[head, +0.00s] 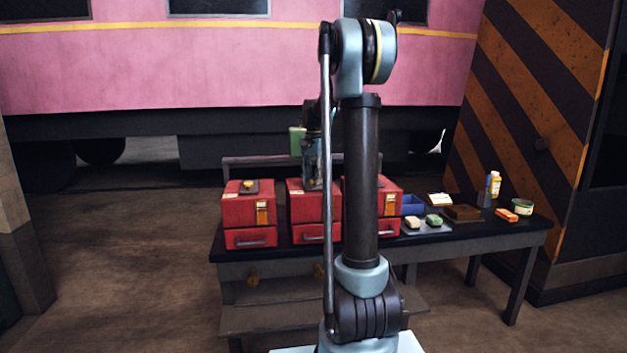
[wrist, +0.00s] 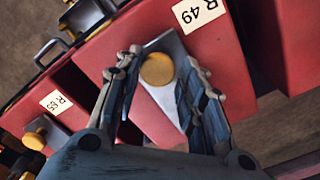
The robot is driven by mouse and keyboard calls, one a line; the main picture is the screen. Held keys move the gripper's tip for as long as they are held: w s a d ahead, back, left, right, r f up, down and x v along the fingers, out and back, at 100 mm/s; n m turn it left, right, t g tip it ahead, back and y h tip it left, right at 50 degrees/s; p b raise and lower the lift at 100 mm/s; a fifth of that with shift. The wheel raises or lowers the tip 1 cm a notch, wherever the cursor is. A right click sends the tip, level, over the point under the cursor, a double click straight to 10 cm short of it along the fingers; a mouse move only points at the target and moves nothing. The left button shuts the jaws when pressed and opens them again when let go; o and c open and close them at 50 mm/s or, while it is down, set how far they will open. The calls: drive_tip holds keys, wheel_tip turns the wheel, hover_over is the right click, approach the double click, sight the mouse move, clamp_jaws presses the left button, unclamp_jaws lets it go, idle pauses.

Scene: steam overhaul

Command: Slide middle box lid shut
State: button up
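The middle red box (head: 300,213) stands in a row of three on the dark bench, with my gripper (head: 314,186) pointing down over its top. My arm hides part of its right side. In the wrist view, the box labelled R 49 (wrist: 211,45) lies under my gripper (wrist: 163,78). A grey metal plate (wrist: 170,103) with a round brass knob (wrist: 157,69) is on its top. My fingers are apart, one on each side of the knob, with visible gaps. Whether they touch the plate, I cannot tell. How far the lid is open is unclear.
The left red box (head: 240,212) has a plate and knob on top. The right red box (head: 387,192) is partly behind my arm. A blue bin (head: 411,206), a brown tray (head: 462,213), a bottle (head: 495,184) and a green tin (head: 522,207) stand farther right on the bench.

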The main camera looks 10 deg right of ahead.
drive_tip(key=shift+o, duration=1.2)
drive_tip(key=shift+w, duration=0.2)
drive_tip(key=shift+s, duration=0.1)
drive_tip(key=shift+r, duration=0.25)
wheel_tip(320, 180, up, 11)
drive_tip(key=shift+r, duration=0.15)
